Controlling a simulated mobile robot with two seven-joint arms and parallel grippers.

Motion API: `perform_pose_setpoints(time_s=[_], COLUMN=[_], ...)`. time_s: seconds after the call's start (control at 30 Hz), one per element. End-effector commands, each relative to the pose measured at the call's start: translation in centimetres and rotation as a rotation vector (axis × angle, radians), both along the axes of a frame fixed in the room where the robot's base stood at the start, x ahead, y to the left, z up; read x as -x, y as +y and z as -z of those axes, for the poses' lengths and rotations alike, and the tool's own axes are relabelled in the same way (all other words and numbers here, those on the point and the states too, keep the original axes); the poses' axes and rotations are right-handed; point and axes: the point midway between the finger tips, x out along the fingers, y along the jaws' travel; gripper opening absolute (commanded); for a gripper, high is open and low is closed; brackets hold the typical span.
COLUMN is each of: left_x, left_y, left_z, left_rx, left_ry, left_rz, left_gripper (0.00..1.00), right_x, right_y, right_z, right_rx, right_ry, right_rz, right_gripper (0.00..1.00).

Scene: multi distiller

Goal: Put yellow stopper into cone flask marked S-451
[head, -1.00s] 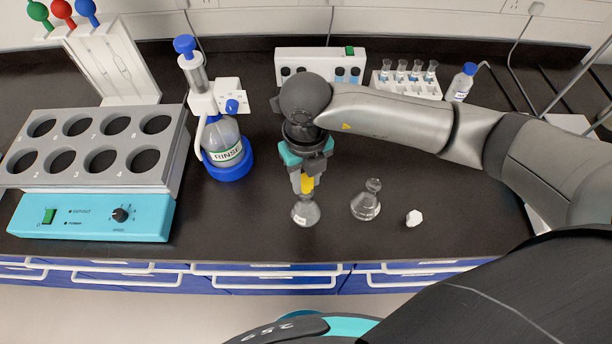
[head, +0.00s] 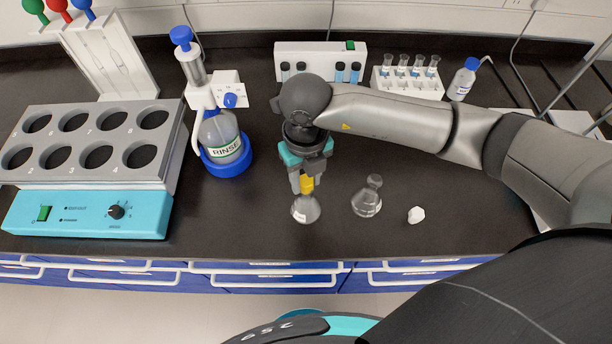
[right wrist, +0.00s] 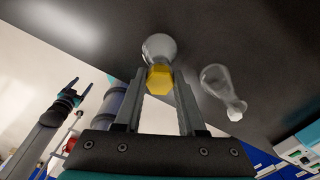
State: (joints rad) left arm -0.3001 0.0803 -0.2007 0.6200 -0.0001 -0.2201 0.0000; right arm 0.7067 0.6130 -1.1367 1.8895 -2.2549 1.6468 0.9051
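The yellow stopper (head: 307,184) is between the fingertips of my right gripper (head: 303,183), which is shut on it. It also shows in the right wrist view (right wrist: 160,79). A clear cone flask (head: 306,210) with a pale label stands directly below the stopper; the label is too small to read. In the right wrist view this flask (right wrist: 159,47) lies just beyond the stopper. I cannot tell whether the stopper is in its neck. My left gripper (right wrist: 80,84) shows at the left of the right wrist view, empty, its fingers apart.
A RINSE bottle (head: 222,138) and a turquoise-fronted block (head: 90,215) stand left. Racks (head: 408,83) stand behind; bare bench lies around the flasks.

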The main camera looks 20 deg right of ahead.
Motion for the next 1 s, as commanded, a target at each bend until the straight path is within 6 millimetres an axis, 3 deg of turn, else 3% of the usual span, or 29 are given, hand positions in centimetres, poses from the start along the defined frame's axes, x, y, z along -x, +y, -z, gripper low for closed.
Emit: perform_pose_setpoints(time_s=[0.03,0.23,0.57,0.77,1.0], left_x=[0.0,0.0,0.0,0.0,0.0], left_y=[0.0,0.0,0.0,0.0,0.0], left_z=[0.0,0.0,0.0,-0.1,-0.1], left_rx=[0.0,0.0,0.0,0.0,0.0], left_ry=[0.0,0.0,0.0,0.0,0.0], left_rz=[0.0,-0.001,-0.001,-0.001,-0.001], left_gripper=[0.71,0.71,0.71,0.71,0.71], right_x=[0.0,0.0,0.0,-0.1,-0.1], right_y=[0.0,0.0,0.0,0.0,0.0], right_z=[0.0,0.0,-0.4,-3.5,-9.4], right_rx=[0.0,0.0,-0.001,-0.001,-0.001], right_ry=[0.001,0.001,0.0,-0.005,-0.006], right_rz=[0.0,0.0,0.0,-0.001,-0.001], right_gripper=[0.47,0.7,0.7,0.7,0.7])
